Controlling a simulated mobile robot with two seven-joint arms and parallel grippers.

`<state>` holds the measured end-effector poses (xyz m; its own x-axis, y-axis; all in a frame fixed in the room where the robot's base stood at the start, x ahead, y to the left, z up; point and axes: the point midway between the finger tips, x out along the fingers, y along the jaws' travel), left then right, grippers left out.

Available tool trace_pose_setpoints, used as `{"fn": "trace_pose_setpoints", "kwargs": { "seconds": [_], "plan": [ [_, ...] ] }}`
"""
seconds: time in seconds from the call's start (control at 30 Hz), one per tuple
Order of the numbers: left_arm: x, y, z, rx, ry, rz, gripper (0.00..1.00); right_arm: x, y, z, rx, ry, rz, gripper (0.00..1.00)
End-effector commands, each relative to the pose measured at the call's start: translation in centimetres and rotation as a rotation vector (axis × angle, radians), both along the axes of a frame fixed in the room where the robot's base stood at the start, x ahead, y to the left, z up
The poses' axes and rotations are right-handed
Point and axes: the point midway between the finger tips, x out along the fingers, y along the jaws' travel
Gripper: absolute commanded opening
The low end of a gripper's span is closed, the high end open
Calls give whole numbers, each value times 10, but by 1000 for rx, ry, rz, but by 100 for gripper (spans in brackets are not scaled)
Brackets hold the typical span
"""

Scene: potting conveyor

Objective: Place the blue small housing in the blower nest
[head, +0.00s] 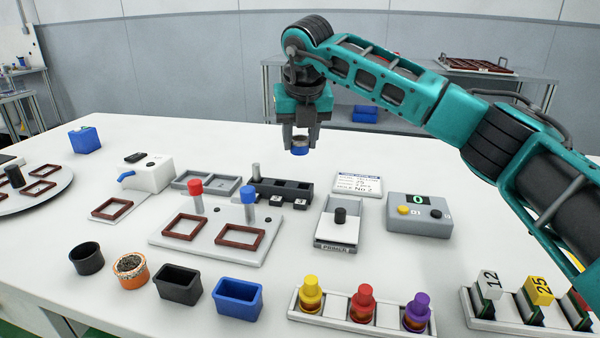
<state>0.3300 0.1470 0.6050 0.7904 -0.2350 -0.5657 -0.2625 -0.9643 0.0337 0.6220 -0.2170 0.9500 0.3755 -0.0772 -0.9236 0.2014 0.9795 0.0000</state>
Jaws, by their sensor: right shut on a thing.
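My right gripper (300,141) points down above the far middle of the table. It is shut on the blue small housing (300,151), a short round blue piece partly hidden between the fingers. The housing is held in the air, clear of the fixtures below. A white device with a blue nozzle (147,173), which looks like the blower, stands at the left. A brown rectangular frame on a pale plate, apparently its nest (95,211), lies in front of it and looks empty. My left gripper is not in view.
A plate with two brown frames and red and blue knobs (210,250) lies mid-table. A blue block (85,140) is at back left.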

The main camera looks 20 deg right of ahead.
Motion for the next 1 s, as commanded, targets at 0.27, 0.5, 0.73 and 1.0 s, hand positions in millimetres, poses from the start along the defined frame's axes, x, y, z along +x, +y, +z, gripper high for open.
{"fn": "trace_pose_setpoints", "kwargs": {
  "seconds": [0.27,0.5,0.73,1.0],
  "plan": [
    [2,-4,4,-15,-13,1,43,0,0,-25,-1,-1,1,12],
    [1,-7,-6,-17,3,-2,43,0,0,-60,0,1,1,12],
    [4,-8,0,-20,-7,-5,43,0,0,-60,0,-1,1,12],
    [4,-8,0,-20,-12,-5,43,0,0,-63,0,-1,1,50]
  ]
}}
